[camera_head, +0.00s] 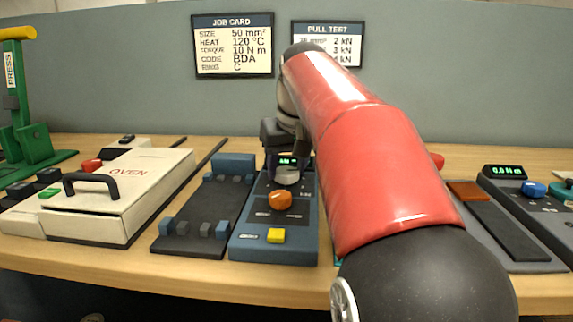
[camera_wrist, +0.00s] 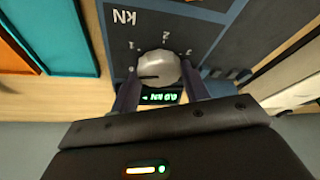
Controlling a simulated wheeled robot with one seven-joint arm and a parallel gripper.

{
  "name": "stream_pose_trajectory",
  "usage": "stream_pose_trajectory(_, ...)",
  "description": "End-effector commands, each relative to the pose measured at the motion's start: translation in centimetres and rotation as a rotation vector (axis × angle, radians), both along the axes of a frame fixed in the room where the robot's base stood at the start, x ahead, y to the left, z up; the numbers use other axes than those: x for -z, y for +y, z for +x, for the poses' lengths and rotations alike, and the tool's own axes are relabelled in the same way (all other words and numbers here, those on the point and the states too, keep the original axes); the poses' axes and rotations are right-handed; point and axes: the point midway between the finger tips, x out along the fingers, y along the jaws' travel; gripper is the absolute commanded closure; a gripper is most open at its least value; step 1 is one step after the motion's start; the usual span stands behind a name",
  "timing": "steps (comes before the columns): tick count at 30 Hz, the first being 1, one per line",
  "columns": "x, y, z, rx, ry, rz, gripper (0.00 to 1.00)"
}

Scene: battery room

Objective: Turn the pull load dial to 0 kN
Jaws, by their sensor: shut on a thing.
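The pull load dial (camera_wrist: 160,66) is a round grey knob on the blue-grey pull test unit (camera_head: 247,243); it also shows in the head view (camera_head: 287,176). My gripper (camera_wrist: 160,80) is shut on the dial, one finger on each side. The dial's dark pointer line points left in the wrist view, near the 0 mark. The scale numbers and kN show upside down around it. The small green display (camera_wrist: 160,98) beside the dial seems to read 0.0 kN, upside down. In the head view my arm hides part of the gripper.
An orange knob (camera_head: 280,199) and a yellow button (camera_head: 276,236) sit on the same unit. A dark rack (camera_head: 190,208) and a white oven (camera_head: 125,190) stand to the left. A job card (camera_head: 233,45) and a pull test card (camera_head: 327,43) hang behind.

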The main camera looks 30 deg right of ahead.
Motion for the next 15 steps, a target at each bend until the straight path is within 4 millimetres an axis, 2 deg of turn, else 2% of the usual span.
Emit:
stream_pose_trajectory(9,-0.07,-0.21,0.06,-0.229,-0.003,-0.001,0.77)
stream_pose_trajectory(15,-0.07,-0.24,0.08,-0.317,-0.003,-0.002,0.77)
